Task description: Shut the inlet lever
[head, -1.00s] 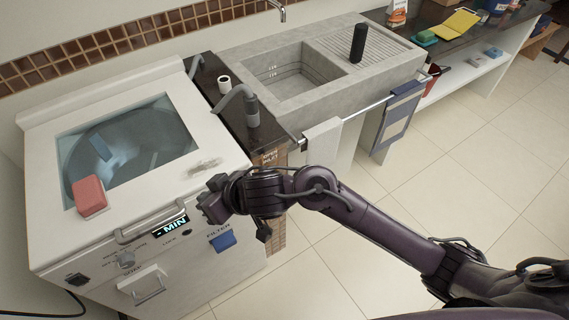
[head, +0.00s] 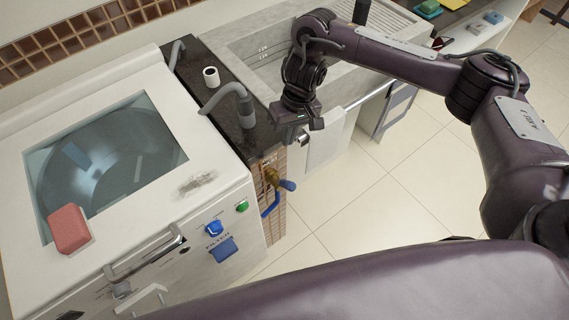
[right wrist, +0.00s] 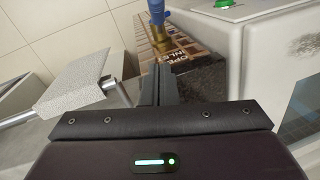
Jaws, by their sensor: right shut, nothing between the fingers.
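The inlet valve has a brass body (head: 271,176) and a blue lever (head: 288,185) on the tiled side between the washer and the sink. The lever points outward to the right, and a blue pipe hangs below. In the right wrist view, the blue lever (right wrist: 157,10) and brass body (right wrist: 161,38) show at the top, beyond the fingers. My right gripper (head: 302,138) is shut and empty, pointing down above the valve and apart from it. Its closed fingers show in the right wrist view (right wrist: 159,84). My left gripper is not in view.
The white washer (head: 185,185) stands left, with a red sponge (head: 69,229) on top and a blue knob and green button on its front. A grey bent pipe (head: 239,102) rises from the dark counter. A grey cloth (head: 325,140) hangs from the sink rail, near my gripper.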

